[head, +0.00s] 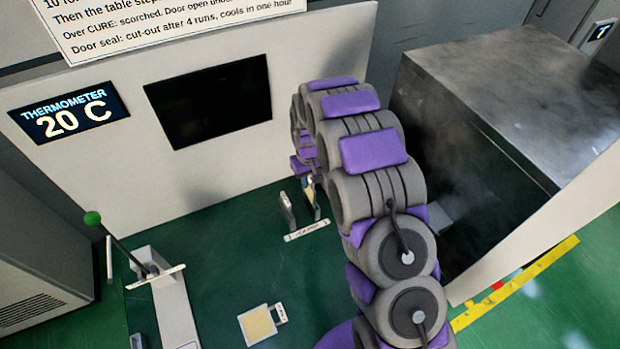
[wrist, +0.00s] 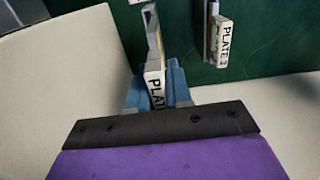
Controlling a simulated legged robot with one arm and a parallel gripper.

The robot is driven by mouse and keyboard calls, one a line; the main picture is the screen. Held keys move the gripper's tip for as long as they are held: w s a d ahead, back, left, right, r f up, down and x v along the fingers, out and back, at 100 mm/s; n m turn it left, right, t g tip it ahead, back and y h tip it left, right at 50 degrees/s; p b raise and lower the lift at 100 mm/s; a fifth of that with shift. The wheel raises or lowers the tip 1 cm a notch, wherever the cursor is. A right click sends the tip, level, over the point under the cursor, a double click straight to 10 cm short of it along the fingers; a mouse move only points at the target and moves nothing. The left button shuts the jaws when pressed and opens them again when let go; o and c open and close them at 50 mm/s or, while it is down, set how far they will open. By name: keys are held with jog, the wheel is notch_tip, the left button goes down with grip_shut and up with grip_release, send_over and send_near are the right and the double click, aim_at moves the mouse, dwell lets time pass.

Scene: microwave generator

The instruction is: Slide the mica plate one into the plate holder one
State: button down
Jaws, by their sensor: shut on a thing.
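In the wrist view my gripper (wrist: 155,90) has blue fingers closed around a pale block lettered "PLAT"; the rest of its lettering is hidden. This held plate (wrist: 153,50) is a thin upright piece running away from the fingers. In the head view a small upright grey piece (head: 287,211) and a pale label strip (head: 306,231) show left of my arm, perhaps part of a holder. My arm hides the gripper there. I cannot tell whether the held plate is in a slot.
A yellowish plate with a tag (head: 258,325) lies flat on the green surface. A lever with a green knob (head: 93,218) stands at left. A large metal box with a dark opening (head: 510,110) is at right. Green space (head: 225,265) between is clear.

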aim_at(310, 192)
jog(key=shift+d+r, duration=0.1)
jog(key=shift+d, duration=0.05)
jog(key=shift+a+f, duration=0.2)
jog(key=shift+f, duration=0.4)
jog(key=shift+a+f, duration=0.2)
jog(key=shift+f, duration=0.65)
dwell(1.3)
jog(key=shift+a+f+b, duration=0.25)
jog(key=shift+f+b, duration=0.1)
jog(key=shift+f, duration=0.05)
